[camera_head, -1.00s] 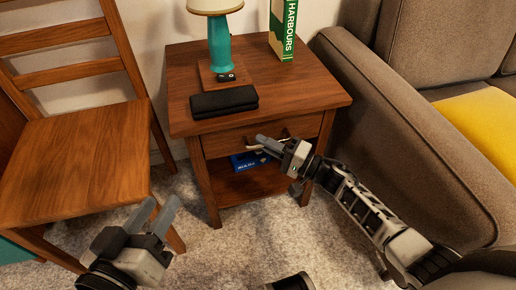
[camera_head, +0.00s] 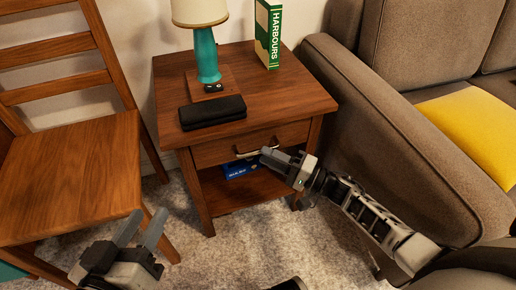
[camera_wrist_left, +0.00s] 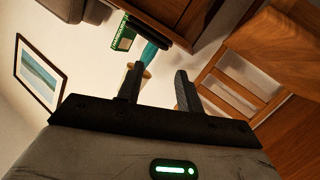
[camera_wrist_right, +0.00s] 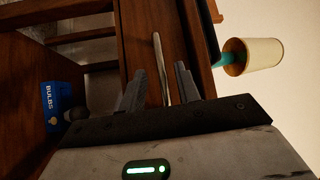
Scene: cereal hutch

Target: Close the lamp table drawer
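The lamp table (camera_head: 290,95) is wooden, with one drawer (camera_head: 222,151) under its top. The drawer front looks flush or nearly flush with the frame; a small gap cannot be ruled out. Its metal bar handle (camera_head: 247,153) also shows in the right wrist view (camera_wrist_right: 158,62). My right gripper (camera_head: 268,156) is open in front of the drawer, at the handle's right end. In the right wrist view the bar lies between the two spread fingers, which do not grip it. My left gripper (camera_head: 142,226) is open and empty, low by the chair.
A lamp (camera_head: 206,55), a dark case (camera_head: 212,111) and a green book (camera_head: 268,35) stand or lie on the tabletop. A blue bulbs box (camera_head: 240,171) is on the lower shelf. A wooden chair (camera_head: 75,165) is left, a sofa (camera_head: 400,130) right.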

